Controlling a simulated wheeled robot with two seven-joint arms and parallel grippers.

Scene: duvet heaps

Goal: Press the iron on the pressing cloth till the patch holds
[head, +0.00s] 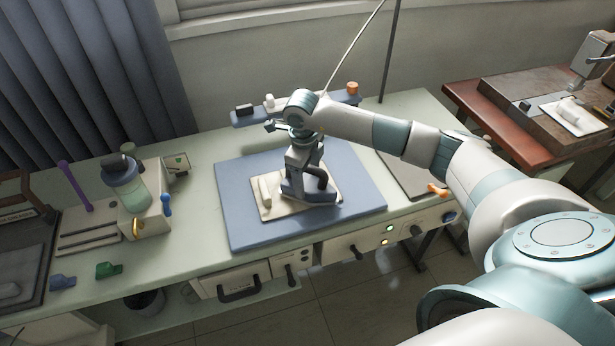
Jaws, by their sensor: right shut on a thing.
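My right gripper (303,158) reaches in from the right and points down over the blue mat. It is shut on the iron (320,183), whose dark handle shows beside the fingers. The iron stands on the pale pressing cloth (268,213), toward its right side; whether it touches the cloth cannot be told for certain. The cloth lies on the blue pressing mat (236,226). A small cream roll (265,191) lies on the cloth left of the iron. I cannot make out the patch. My left gripper is not in view.
The green table (200,232) has a caddy with a bottle (128,187) at left, and blue (62,282) and green clips (108,270) at its front left. A shelf with small items (250,118) stands behind the mat. A brown table (520,118) stands at right.

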